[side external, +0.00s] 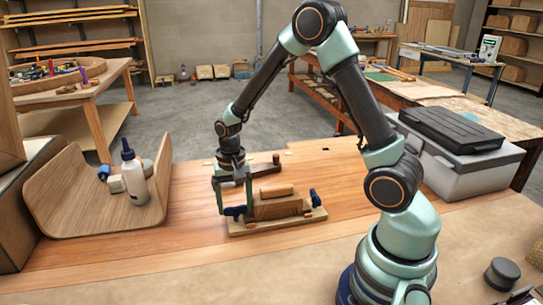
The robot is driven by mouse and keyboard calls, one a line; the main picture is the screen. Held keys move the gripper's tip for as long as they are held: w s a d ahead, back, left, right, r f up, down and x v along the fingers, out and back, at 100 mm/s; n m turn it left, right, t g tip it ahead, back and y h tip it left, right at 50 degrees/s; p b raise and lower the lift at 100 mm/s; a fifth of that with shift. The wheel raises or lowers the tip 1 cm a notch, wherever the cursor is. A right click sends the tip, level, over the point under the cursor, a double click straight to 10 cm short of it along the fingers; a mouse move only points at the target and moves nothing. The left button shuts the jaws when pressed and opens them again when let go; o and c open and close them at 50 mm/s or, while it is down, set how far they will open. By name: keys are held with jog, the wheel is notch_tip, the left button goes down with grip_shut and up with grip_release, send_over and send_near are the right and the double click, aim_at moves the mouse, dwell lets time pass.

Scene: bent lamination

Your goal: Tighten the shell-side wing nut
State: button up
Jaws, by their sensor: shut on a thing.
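A small wooden clamping jig (278,222) sits on the bench, with a wooden block (277,191) on top. A blue wing nut (235,212) is at its left end, on the side of the bent plywood shell (65,205). Another blue wing nut (314,199) stands at its right end. My gripper (234,207) points down over the left end, and its two fingers come down on either side of the left wing nut, shut on it. The exact contact at the fingertips is too small to see clearly.
A white bottle (134,178) and small items stand in the curved shell. A dark bar with a knob (262,168) lies behind the jig. A grey case with a black lid (455,150) is at right. Bare bench lies left of the jig.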

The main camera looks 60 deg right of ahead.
dwell(0.4)
jog(key=o, duration=1.2)
jog(key=shift+o, duration=0.2)
